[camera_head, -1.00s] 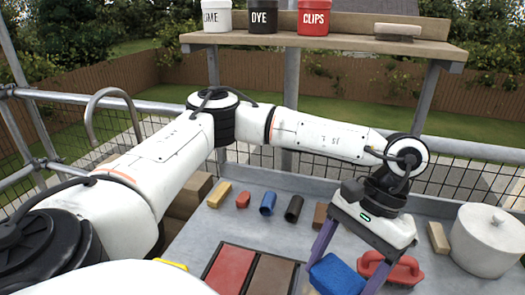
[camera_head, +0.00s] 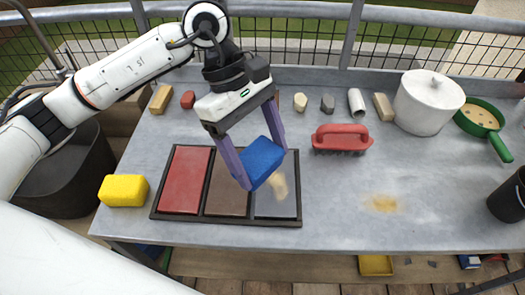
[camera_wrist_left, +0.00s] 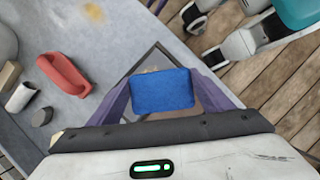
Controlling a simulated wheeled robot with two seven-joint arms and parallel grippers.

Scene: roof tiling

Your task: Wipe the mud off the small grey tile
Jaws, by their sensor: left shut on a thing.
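My left gripper (camera_head: 256,160) is shut on a blue sponge (camera_head: 262,160). It holds the sponge tilted over the rightmost compartment of a dark frame. In that compartment lies the grey tile (camera_head: 275,206), partly hidden by the sponge and a purple finger. A tan mud smear (camera_head: 279,186) shows on the tile beside the sponge. I cannot tell whether the sponge touches the tile. In the left wrist view the blue sponge (camera_wrist_left: 189,90) sits between the purple fingers and covers most of the tile.
The frame (camera_head: 160,213) also holds a red tile (camera_head: 186,180) and a brown tile (camera_head: 228,186). A yellow sponge (camera_head: 123,190) lies left. A red brush (camera_head: 342,137), white pot (camera_head: 428,103) and green pan (camera_head: 480,118) stand right. A brown smear (camera_head: 383,203) marks the bare tabletop.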

